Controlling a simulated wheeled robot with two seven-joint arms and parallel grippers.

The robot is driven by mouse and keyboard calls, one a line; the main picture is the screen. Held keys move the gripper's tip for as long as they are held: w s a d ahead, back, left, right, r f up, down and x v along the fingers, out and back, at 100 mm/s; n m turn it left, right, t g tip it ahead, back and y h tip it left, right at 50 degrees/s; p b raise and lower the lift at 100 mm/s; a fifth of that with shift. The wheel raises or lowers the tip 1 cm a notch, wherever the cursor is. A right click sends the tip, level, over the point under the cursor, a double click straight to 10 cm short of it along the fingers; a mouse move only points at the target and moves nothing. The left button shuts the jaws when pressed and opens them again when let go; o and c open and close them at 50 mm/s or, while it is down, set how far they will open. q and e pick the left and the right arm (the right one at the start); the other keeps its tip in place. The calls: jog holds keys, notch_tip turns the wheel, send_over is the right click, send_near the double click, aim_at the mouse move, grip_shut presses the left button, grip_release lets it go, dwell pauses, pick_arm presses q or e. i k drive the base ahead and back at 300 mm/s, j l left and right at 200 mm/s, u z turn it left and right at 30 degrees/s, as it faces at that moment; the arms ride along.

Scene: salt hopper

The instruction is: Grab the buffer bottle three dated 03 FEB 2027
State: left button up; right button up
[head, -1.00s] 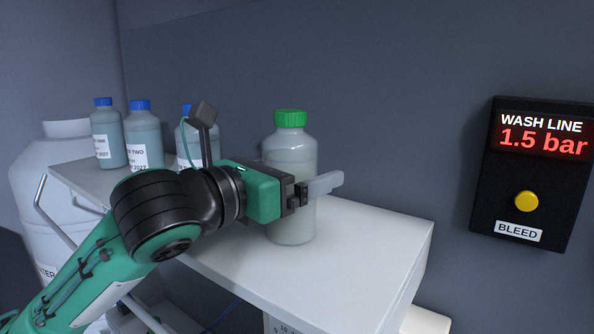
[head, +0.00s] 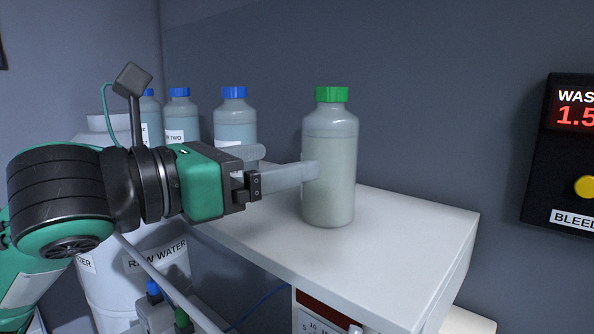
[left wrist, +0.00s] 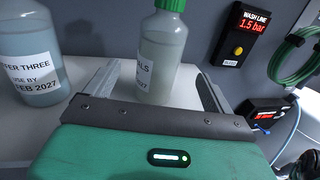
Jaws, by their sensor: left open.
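Buffer bottle three is a grey-blue bottle with a blue cap (head: 235,120), the nearest of the blue-capped row, its label partly hidden behind my gripper in the head view. In the left wrist view this bottle (left wrist: 28,75) stands left of my fingers, its label partly cut off, reading "…ER THREE", "USE BY", "FEB 2027". My left gripper (head: 290,162) is open and empty. A green-capped bottle (head: 331,190) stands upright just beyond its fingertips; one finger overlaps its left side in the head view. In the left wrist view this bottle (left wrist: 160,55) shows between the fingers. My right gripper is out of view.
The bottles stand on a white shelf top (head: 400,240), clear at its front right. Two more blue-capped bottles, one labelled two (head: 180,108), stand farther back. A raw water drum (head: 150,275) is below left. The wash line panel (head: 565,150) is on the right wall.

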aim_at(235, 121)
jog(key=k+j, duration=0.45)
jog(key=j, duration=0.3)
jog(key=k+j, duration=0.25)
jog(key=j, duration=0.1)
